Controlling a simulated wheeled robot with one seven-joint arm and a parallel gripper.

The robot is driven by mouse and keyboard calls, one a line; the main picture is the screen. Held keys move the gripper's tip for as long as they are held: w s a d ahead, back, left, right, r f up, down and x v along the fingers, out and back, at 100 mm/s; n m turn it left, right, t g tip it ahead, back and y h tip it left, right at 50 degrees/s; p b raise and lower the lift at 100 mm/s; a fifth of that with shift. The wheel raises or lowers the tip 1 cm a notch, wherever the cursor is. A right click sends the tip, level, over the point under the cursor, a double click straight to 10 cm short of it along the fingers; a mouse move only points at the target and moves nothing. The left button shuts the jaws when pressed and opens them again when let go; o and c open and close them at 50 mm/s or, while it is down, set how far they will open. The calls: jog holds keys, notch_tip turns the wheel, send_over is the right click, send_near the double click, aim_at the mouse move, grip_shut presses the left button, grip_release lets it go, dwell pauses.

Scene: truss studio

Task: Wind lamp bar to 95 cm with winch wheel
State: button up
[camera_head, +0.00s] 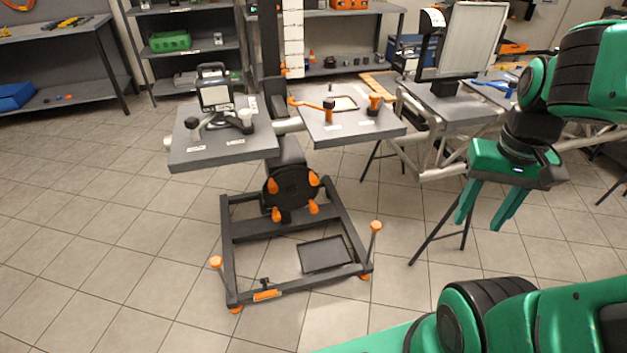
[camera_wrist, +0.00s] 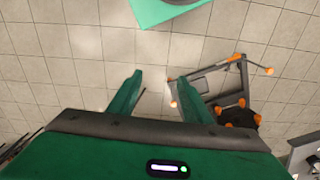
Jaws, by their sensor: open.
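The winch wheel (camera_head: 291,187) is a dark disc with several orange knobs, low on the front of an upright stand. In the wrist view, the wheel (camera_wrist: 240,116) is at the right, beyond my right finger. What looks like the lamp bar (camera_head: 286,126) is a pale horizontal tube, mostly hidden by two grey shelves. A pale marked strip (camera_head: 293,42) runs up the post; its marks are too small to read. My gripper (camera_head: 481,220) is open and empty, right of the wheel and apart from it. Its fingers (camera_wrist: 162,80) point over bare floor in the wrist view.
The stand's dark base frame (camera_head: 300,288) has orange-capped posts at its front corners. The left shelf (camera_head: 222,155) and right shelf (camera_head: 352,133) overhang the wheel's sides. A truss (camera_head: 440,165) and a tripod leg (camera_head: 440,235) stand right of it. Floor in front is clear.

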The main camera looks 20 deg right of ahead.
jog(key=w+d+f+n+t+h, duration=0.1)
jog(key=w+f+n+t, duration=0.15)
jog(key=w, duration=0.65)
jog(key=w+d+f+n+t+h, duration=0.1)
jog(key=w+f, duration=0.3)
jog(key=w, duration=0.5)
jog(key=n+t+y, duration=0.2)
jog(key=n+t, duration=0.3)
jog(key=t, duration=0.4)
send_over(315, 183)
jog(key=s+d, duration=0.4)
jog(key=d, duration=0.3)
notch_tip(315, 183, down, 16)
jog(key=s+a+f+t+y, duration=0.1)
jog(key=s+a+f+t, duration=0.35)
jog(key=a+f, duration=0.2)
jog(key=shift+t, duration=0.3)
jog(key=w, duration=1.1)
jog(key=shift+a+f, duration=0.2)
jog(key=shift+f, duration=0.2)
grip_shut()
